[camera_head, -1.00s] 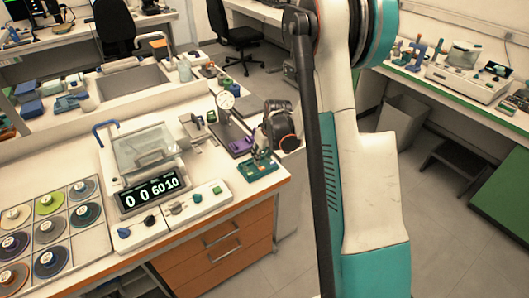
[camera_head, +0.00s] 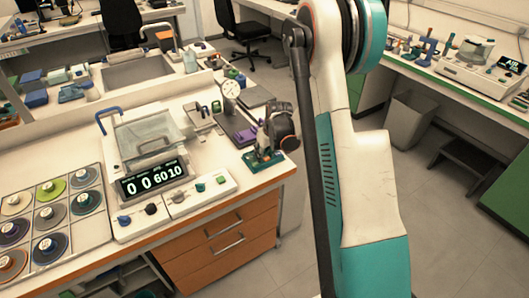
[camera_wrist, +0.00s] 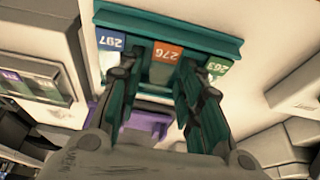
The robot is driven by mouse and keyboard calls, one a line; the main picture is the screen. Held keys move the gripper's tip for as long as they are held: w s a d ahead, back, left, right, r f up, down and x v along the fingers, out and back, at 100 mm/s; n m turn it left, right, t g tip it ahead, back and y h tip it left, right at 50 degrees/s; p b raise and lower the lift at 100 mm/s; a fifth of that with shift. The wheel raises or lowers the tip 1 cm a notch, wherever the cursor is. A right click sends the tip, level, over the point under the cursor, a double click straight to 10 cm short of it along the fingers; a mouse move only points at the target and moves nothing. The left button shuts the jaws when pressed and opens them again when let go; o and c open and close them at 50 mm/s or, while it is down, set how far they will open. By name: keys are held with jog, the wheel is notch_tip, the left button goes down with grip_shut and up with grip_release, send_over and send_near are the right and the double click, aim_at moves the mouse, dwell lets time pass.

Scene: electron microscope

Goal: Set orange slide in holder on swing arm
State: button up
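The orange slide (camera_wrist: 167,53), marked 276, stands in a teal rack (camera_wrist: 200,22) between a blue slide (camera_wrist: 110,40) marked 297 and a green slide (camera_wrist: 217,68) marked 263. My gripper (camera_wrist: 162,82) is open, with one teal finger on each side of the orange slide's line; I cannot tell whether either touches it. In the head view my gripper (camera_head: 275,135) is low over the green rack (camera_head: 262,160) at the bench corner and hides part of it. A purple piece (camera_wrist: 147,123) shows behind the fingers; I cannot tell whether it is the swing-arm holder.
A dial gauge (camera_head: 230,89) on a stand is close behind my gripper. Left of it are a clear-lidded instrument with a digital display (camera_head: 155,181) and a tray of round discs (camera_head: 45,215). The bench's front edge is close to the rack.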

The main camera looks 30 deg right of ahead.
jog(key=c, duration=0.5)
jog(key=shift+r, duration=0.1)
jog(key=shift+r+p, duration=1.35)
jog(key=shift+r, duration=1.05)
